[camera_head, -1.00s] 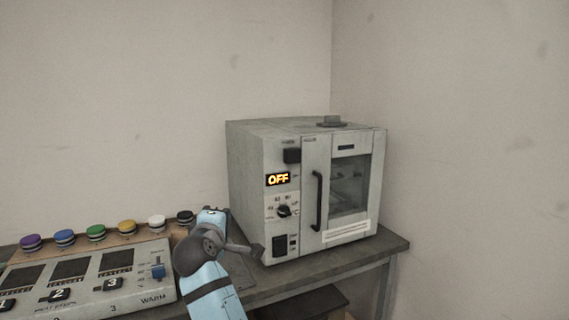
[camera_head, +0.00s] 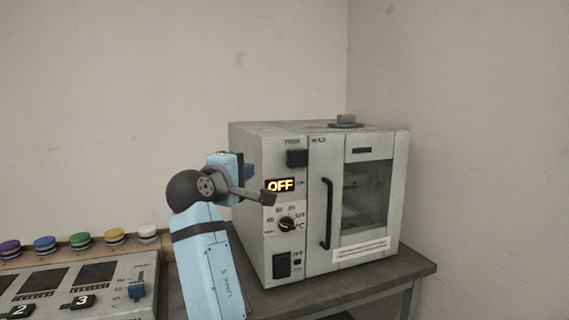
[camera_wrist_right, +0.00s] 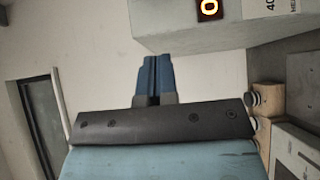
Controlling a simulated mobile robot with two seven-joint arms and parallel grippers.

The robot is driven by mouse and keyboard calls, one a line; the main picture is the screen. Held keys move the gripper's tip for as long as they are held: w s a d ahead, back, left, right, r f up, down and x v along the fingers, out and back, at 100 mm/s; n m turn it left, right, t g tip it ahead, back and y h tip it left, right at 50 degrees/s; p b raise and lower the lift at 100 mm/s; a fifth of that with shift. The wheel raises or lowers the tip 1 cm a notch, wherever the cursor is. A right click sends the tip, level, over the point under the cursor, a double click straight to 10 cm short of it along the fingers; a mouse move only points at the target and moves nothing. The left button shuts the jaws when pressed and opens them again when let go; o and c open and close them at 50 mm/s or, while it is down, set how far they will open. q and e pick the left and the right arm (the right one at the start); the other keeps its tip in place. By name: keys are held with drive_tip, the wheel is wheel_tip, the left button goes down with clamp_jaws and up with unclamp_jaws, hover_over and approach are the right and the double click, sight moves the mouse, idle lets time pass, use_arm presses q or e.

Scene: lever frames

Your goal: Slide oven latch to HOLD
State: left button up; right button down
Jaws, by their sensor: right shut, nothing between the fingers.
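The oven (camera_head: 275,222) is a pale grey box on a bench. Its black latch (camera_head: 297,158) sits high on the left front panel, beneath small lettering, at the left of the HOLD label (camera_head: 319,140). My right gripper (camera_head: 238,163) is left of the oven front, about level with the latch and apart from it. In the right wrist view its blue fingers (camera_wrist_right: 154,75) are together with nothing between them. A dark part of my right wrist reaches just below the display. My left gripper is not in view.
An OFF display (camera_head: 281,185), a dial (camera_head: 287,223) and a black switch (camera_head: 282,265) lie below the latch. The door handle (camera_head: 327,213) sticks out at the right. A control panel (camera_head: 110,290) and several coloured buttons (camera_head: 80,241) stand at the left.

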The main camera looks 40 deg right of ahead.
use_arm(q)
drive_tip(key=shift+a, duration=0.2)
use_arm(e)
drive_tip(key=shift+a, duration=0.1)
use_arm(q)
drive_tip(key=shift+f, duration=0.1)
use_arm(e)
drive_tip(key=b, duration=0.1)
approach(287, 157)
drive_tip(key=w, duration=0.2)
drive_tip(key=w+d, duration=0.1)
drive_tip(key=w, duration=0.1)
drive_tip(key=shift+w+d, duration=0.1)
drive_tip(key=shift+d, duration=0.1)
drive_tip(key=shift+s+d+b, duration=0.25)
drive_tip(key=shift+d+b, duration=0.2)
drive_tip(key=shift+d, duration=0.8)
drive_tip(key=shift+s+d, duration=0.2)
drive_tip(key=shift+d, duration=0.55)
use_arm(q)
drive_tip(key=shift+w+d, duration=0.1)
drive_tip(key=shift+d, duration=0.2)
